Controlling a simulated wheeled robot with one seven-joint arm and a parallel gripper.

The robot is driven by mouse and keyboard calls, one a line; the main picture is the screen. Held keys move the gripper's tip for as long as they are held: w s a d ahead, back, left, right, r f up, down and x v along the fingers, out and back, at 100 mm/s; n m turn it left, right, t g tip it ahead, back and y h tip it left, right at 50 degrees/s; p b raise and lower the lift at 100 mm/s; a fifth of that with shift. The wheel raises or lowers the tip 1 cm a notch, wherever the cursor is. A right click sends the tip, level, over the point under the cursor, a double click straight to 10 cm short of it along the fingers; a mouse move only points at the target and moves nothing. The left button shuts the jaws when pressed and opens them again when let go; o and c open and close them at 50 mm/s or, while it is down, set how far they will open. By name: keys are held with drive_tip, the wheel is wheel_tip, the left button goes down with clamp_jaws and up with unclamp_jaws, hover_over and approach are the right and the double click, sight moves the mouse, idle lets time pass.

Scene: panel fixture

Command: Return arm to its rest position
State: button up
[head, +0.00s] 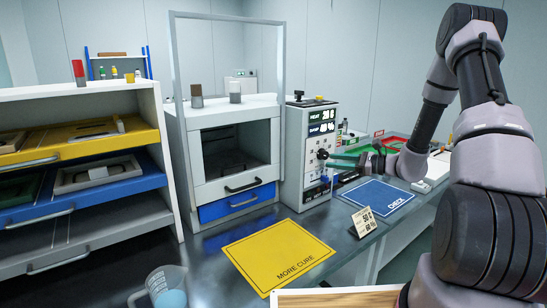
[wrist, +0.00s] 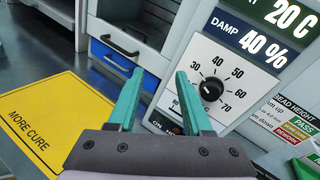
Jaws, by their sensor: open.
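My gripper (head: 343,161) has two green fingers and reaches left toward the control panel (head: 296,170). In the wrist view its fingers (wrist: 160,74) are spread with nothing between them. The panel's black dial knob (wrist: 211,89) shows just right of the right finger, outside the jaws, and I see no contact. The panel's display (wrist: 262,40) reads 20 C and DAMP 40 %. My arm comes in from the right side of the head view, bent at its joints.
A cabinet (head: 178,148) with an open chamber and blue drawer stands left of the panel. A yellow MORE CURE mat (head: 262,247), a blue mat (head: 383,190), a small card (head: 364,221) and a jug (head: 166,285) are on the bench. Drawered shelving (head: 166,130) stands at left.

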drive_tip(key=s+a+r+n+g+h, duration=0.25)
drive_tip(key=s+r+n, duration=0.25)
drive_tip(key=s+r, duration=0.25)
drive_tip(key=s+a+r+n+g+h, duration=0.25)
drive_tip(key=s+r+n+g, duration=0.2)
drive_tip(key=s+r, duration=0.3)
drive_tip(key=s+d+r+n+t+h, duration=0.3)
drive_tip(key=s+r, duration=0.2)
drive_tip(key=s, duration=0.2)
drive_tip(key=s+d+r+n+t+h, duration=0.3)
drive_tip(key=s+d+r+n+h, duration=0.1)
drive_tip(key=s, duration=0.4)
drive_tip(key=shift+s+r+h, duration=0.25)
drive_tip(key=shift+r+h, duration=0.05)
drive_tip(key=shift+r, duration=0.3)
idle(0.6)
